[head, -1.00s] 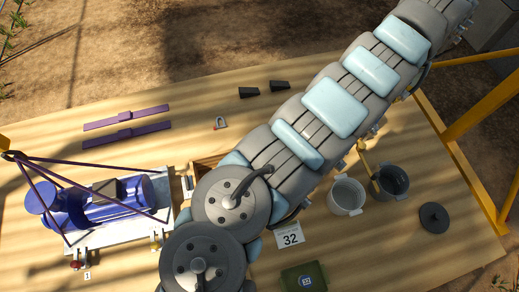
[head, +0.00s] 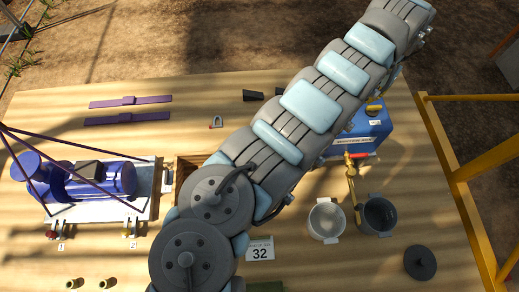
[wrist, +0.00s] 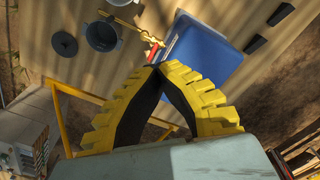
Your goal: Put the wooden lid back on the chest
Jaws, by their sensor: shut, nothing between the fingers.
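A wooden box (head: 181,172), which looks like the chest, shows only its left part in the head view, beside the blue machine. Its inside looks dark at the visible corner, and my arm hides the rest. I cannot pick out the wooden lid in either view. My gripper (wrist: 158,67) has yellow ribbed fingers. They are shut with tips together and empty, in front of the blue box (wrist: 205,58) in the wrist view; I cannot tell whether they touch it. In the head view, my gripper is hidden or out of frame at the upper right.
The blue box (head: 362,132) stands at the table's right. A brass pipe with a red handle (head: 352,182), two pots (head: 326,220) and a dark disc (head: 420,263) are nearby. A yellow frame (head: 468,170) borders the right. The blue machine (head: 90,182) occupies the left.

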